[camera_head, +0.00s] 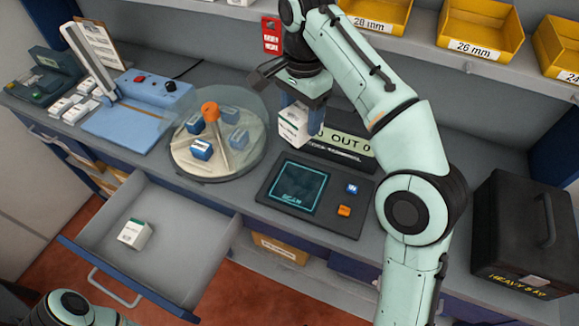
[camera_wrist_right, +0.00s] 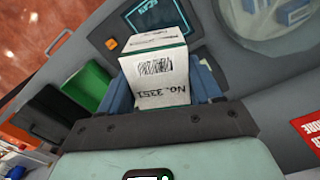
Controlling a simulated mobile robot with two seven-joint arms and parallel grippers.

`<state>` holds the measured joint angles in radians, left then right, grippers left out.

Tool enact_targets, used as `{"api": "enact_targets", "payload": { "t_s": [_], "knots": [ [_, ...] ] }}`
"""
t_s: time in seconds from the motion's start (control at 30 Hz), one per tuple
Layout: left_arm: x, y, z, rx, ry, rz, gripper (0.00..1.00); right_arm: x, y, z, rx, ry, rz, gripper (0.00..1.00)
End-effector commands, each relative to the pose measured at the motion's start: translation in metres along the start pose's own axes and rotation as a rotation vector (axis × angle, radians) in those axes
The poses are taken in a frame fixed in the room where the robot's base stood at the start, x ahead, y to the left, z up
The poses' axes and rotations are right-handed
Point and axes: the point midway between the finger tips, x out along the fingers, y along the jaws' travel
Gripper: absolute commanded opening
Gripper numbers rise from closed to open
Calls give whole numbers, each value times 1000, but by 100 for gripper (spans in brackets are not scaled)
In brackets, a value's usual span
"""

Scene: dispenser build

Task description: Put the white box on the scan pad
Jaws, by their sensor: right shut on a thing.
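The white box (camera_head: 293,127) is in my right gripper (camera_head: 302,112), above the counter just behind the scan pad. Another white box (camera_head: 135,233) lies in the open drawer. My left arm shows at the bottom left; its gripper is out of view.
A round turntable (camera_head: 200,160) with blue boxes and an orange-topped post stands left of the pad. A dark "OUT" display (camera_head: 345,150) is behind the pad. A black heavy case (camera_head: 520,235) stands at right. The open drawer (camera_head: 190,275) juts out front left.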

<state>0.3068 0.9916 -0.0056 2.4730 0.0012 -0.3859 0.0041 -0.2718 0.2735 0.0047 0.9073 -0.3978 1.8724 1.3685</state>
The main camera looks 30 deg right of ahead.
Motion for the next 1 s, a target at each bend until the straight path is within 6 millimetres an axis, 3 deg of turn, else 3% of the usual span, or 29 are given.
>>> {"api": "enact_targets", "payload": {
  "t_s": [0.5,1.0],
  "knots": [
    [57,-23,8,-9,-23,-8,43,127,1,0,-1,-1,5,26],
    [70,-26,2,-7,-6,-4,43,190,1,0,1,-1,3,26]
  ]
}}
